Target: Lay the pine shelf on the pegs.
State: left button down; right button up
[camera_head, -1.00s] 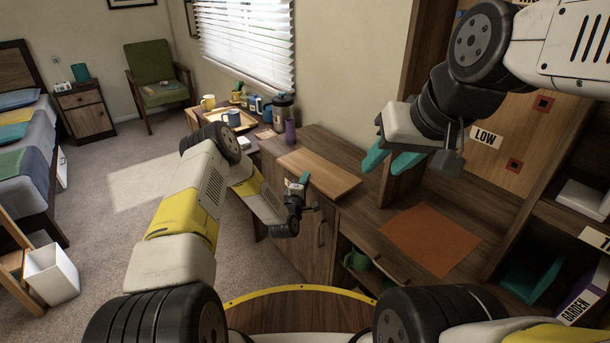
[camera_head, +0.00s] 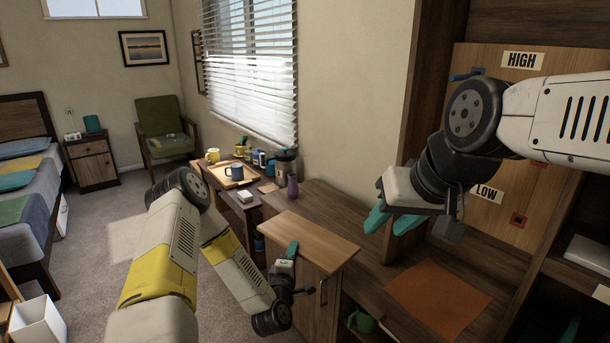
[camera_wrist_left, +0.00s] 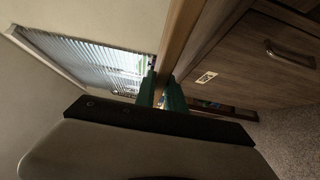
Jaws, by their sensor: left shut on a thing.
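The pine shelf (camera_head: 318,240) is a light flat board, roughly level, over the left part of the desk in the head view. My left gripper (camera_head: 291,251) is shut on its near long edge. In the left wrist view the board's edge (camera_wrist_left: 183,40) runs between the teal fingers (camera_wrist_left: 161,93). Any gap below the board is hard to judge. A blue peg (camera_head: 468,75) shows at the upper left of the upright panel, near the HIGH label (camera_head: 522,60). Other pegs may be behind my right arm. My right gripper (camera_head: 392,220) is open and empty, above the desk.
An orange mat (camera_head: 440,300) lies on the desk (camera_head: 375,262). A purple bottle (camera_head: 292,187) and a tray (camera_head: 238,182) with a mug stand behind the shelf. A tall wooden side wall (camera_head: 425,90) edges the panel.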

pick_arm(q)
jog(key=s+a+r+n+y, duration=0.2)
jog(key=a+r, duration=0.5)
jog(key=a, duration=0.5)
jog(key=shift+a+r+y, duration=0.15)
jog(key=shift+a+y, duration=0.2)
jog(key=shift+y, duration=0.25)
